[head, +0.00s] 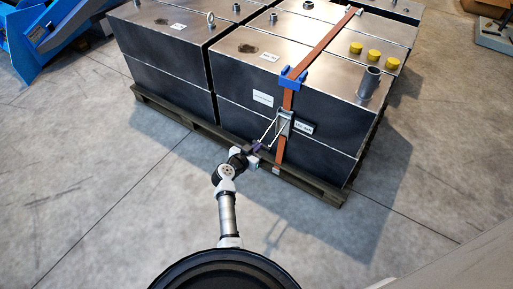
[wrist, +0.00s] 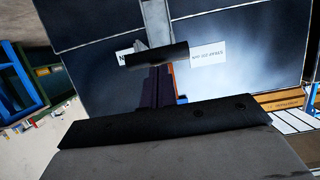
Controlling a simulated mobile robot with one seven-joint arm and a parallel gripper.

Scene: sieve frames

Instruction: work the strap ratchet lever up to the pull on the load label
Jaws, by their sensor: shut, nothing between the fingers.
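The strap ratchet (head: 284,122) sits on the orange strap (head: 282,150) on the front face of the load. Its silver lever (head: 268,132) sticks out from the face, down and left, towards my gripper (head: 257,147). My gripper is shut and empty at the lever's outer end; I cannot tell whether they touch. In the wrist view the dark fingers (wrist: 160,86) point at a black crossbar (wrist: 155,57), apparently the lever's grip.
Several dark metal tanks (head: 330,135) stand on a wooden pallet (head: 310,184). A blue corner protector (head: 292,79) holds the strap at the top edge. Yellow caps (head: 373,55) and a pipe stub (head: 369,82) stand on top. The concrete floor (head: 110,190) in front is clear.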

